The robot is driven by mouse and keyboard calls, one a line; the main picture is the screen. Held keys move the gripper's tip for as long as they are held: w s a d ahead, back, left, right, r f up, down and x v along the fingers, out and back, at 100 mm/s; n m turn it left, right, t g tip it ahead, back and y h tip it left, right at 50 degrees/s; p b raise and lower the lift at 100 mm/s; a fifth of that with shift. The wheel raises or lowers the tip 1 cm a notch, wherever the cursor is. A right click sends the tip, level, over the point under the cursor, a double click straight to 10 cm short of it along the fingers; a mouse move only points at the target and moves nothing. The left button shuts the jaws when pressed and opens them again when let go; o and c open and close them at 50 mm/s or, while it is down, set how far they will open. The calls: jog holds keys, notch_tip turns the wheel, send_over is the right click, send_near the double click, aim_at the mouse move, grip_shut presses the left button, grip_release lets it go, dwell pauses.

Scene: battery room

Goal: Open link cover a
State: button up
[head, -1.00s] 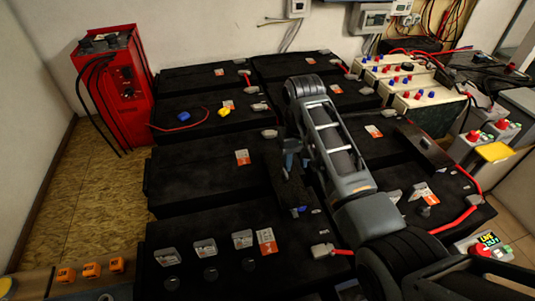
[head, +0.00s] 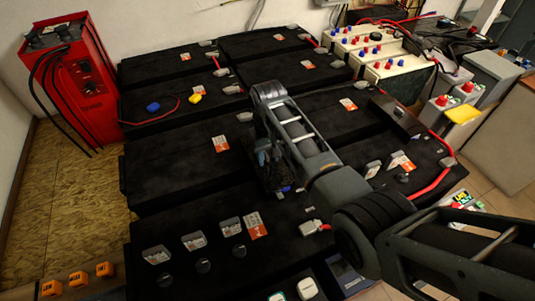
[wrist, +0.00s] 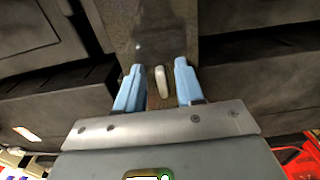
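A dark, narrow cover (wrist: 165,25), which I take to be link cover a, fills the upper middle of the wrist view. A small pale handle (wrist: 161,82) stands out on it. My gripper (wrist: 158,75) is open, with one blue finger on each side of the handle and a gap visible on both sides. In the head view my gripper (head: 264,163) is low over the black batteries in the middle, partly hidden by my arm. The cover's dark body (head: 276,180) shows beneath it, dim against the batteries. The cover looks closed, but I cannot tell for certain.
Black batteries (head: 180,180) with orange labels fill the middle. Another dark strip (head: 398,118) lies across the batteries to the right. A red charger (head: 72,85) stands at left. White batteries (head: 395,80) stand at back right. Bare floor (head: 60,200) shows at left.

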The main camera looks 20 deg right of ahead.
grip_shut()
dwell(1.4)
